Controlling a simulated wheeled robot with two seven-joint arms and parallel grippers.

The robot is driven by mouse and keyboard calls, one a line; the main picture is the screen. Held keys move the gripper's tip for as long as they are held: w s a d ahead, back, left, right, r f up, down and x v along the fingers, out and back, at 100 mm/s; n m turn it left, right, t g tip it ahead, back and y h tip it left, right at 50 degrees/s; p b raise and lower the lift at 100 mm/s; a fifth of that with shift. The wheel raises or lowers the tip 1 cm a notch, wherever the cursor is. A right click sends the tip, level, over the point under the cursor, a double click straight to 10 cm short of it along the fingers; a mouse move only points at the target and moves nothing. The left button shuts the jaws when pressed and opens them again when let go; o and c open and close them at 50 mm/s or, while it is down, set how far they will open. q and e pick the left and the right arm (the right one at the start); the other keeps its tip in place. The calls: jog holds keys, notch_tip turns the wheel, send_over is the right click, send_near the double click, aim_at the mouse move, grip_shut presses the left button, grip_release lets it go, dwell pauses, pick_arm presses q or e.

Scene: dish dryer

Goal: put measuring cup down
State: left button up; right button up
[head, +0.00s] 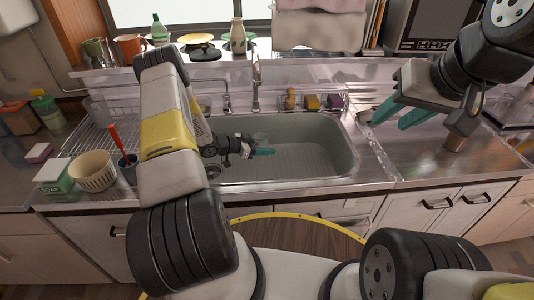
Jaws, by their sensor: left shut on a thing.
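A small clear cup, seemingly the measuring cup (260,137), shows at the fingers of my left gripper (262,147), over the basin of the sink (310,165). It is small and pale, and I cannot tell whether it touches the basin floor. The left gripper is shut on it, with one teal finger showing just below the cup. My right gripper (389,122) is open and empty, its two teal fingers apart above the metal counter right of the sink.
Left of the sink stand a wire dish rack (97,140), a cream ribbed bowl (94,171) and a dark cup with a red utensil (127,169). A faucet (256,88) rises behind the basin. The basin's right side is clear.

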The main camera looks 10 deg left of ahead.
pick_arm(q)
send_over(264, 170)
notch_tip(264, 170, down, 6)
jog(key=shift+d+r, duration=0.1)
jog(key=shift+r, duration=0.15)
jog(key=shift+f, duration=2.5)
jog(key=shift+f, duration=0.2)
jog(key=o, duration=1.4)
jog(key=shift+o, duration=0.2)
jog(key=shift+r, duration=0.25)
jog(key=v, duration=0.7)
jog(key=shift+s+a+r, duration=0.1)
jog(key=shift+s+a, duration=0.05)
jog(key=shift+a, duration=0.05)
